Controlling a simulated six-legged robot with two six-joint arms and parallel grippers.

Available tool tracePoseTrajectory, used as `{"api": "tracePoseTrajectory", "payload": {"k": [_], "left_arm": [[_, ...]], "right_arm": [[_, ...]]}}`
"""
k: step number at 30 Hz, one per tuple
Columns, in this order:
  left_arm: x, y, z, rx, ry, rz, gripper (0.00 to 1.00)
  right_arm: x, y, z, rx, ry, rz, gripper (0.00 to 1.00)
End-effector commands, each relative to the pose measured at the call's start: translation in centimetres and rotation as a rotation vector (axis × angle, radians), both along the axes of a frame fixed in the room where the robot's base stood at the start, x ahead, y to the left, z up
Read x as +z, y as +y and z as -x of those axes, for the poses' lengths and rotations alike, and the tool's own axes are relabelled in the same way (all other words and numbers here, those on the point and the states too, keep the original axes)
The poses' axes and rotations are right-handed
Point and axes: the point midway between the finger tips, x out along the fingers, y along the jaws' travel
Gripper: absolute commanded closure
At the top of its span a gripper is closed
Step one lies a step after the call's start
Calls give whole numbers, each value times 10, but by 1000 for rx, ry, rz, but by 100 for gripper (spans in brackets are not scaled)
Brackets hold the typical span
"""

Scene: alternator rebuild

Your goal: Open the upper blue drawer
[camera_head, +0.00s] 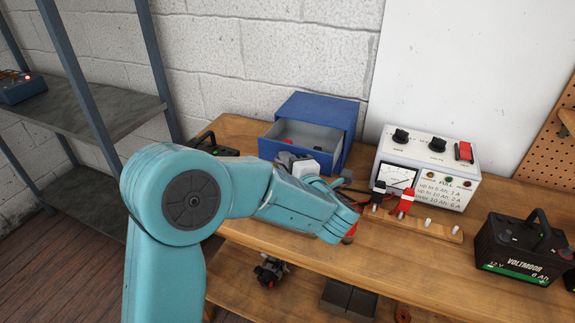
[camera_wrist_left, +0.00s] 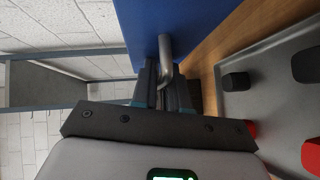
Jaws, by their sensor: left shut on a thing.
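The blue drawer cabinet (camera_head: 318,112) stands on the wooden bench against the wall. Its upper drawer (camera_head: 268,148) is pulled out, with the grey inside and small red and dark things showing. My left gripper (camera_head: 288,159) is at the drawer's front, partly hidden behind my forearm. In the left wrist view, my left gripper (camera_wrist_left: 163,88) is shut on a bent metal handle (camera_wrist_left: 164,50) in front of a blue face (camera_wrist_left: 195,25). The lower part of the cabinet is mostly hidden by my arm. My right gripper is not in view.
A charger (camera_head: 428,168) stands right of the cabinet, with black and red clamps (camera_head: 404,203) before it. A black battery (camera_head: 522,248) sits at the bench's right. A grey metal shelf (camera_head: 85,125) stands left. Bench top (camera_head: 410,255) is clear in the front middle.

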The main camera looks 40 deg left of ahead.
Motion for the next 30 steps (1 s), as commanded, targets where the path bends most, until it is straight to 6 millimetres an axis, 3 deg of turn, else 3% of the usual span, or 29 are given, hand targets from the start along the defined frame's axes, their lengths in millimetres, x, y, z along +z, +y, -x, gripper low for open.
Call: {"api": "tracePoseTrajectory", "payload": {"k": [5,6,7,19,23,30], "left_arm": [[-2,-1,-2,-4,2,8,100],[-2,-1,-2,-4,3,7,76],[-2,-1,-2,-4,3,7,71],[-1,-6,2,-2,1,3,71],[2,-25,13,-6,1,3,71],[12,-80,45,-9,1,5,71]], "right_arm": [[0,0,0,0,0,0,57],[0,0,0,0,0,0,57],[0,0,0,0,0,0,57],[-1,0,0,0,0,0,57],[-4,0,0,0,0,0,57],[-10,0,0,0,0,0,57]]}}
